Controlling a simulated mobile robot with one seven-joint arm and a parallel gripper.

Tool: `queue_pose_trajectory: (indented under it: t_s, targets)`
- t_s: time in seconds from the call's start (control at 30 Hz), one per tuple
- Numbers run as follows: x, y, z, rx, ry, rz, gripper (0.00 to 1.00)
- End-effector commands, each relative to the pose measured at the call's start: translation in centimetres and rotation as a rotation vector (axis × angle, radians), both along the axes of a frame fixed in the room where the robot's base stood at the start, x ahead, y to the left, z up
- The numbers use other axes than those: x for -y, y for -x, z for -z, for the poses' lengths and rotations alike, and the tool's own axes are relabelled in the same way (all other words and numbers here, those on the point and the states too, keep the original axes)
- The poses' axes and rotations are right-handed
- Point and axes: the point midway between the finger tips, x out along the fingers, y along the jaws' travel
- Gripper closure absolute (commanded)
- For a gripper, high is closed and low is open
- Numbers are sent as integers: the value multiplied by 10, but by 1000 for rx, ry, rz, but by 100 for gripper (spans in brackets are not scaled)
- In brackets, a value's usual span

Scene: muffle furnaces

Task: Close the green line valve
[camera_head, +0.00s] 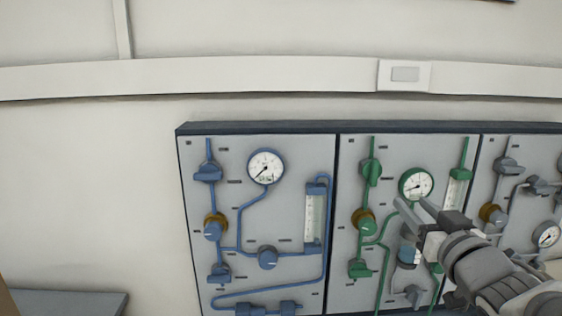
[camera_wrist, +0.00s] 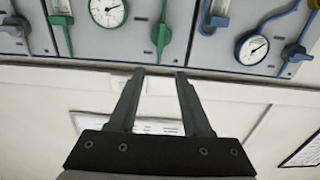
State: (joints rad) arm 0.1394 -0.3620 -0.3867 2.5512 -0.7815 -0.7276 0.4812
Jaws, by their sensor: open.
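The green line panel (camera_head: 345,290) is in the middle of the head view. Its green pipes carry an upper left green valve handle (camera_head: 371,172), a green knob on a brass collar (camera_head: 364,222) and a lower green valve (camera_head: 361,268). I cannot tell which of these is the named valve. My gripper (camera_head: 410,204) is in front of the panel's right part, near the round gauge (camera_head: 416,185), and hides part of it. In the wrist view my gripper (camera_wrist: 160,73) is open and empty, with a green handle (camera_wrist: 162,35) just beyond the fingertips. Contact is not visible.
A blue line panel (camera_head: 290,200) with blue valves and a gauge (camera_head: 266,167) stands to the left. A grey line panel (camera_head: 522,165) is at the right. A wall trunking with a socket (camera_head: 404,74) runs above. A grey surface (camera_head: 60,302) lies low left.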

Motion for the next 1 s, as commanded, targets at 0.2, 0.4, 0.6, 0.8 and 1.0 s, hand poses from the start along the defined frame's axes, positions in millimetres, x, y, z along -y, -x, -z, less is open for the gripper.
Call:
queue_pose_trajectory:
  t_s: [0.2,0.4,0.6,0.8,1.0]
  targets:
    - [0,-5,0,6,-1,-7,51]
    - [0,-27,1,4,-1,-7,51]
    - [0,-59,1,3,-1,-7,51]
    - [-1,-92,0,5,0,-7,51]
    - [0,-125,-1,5,0,-7,51]
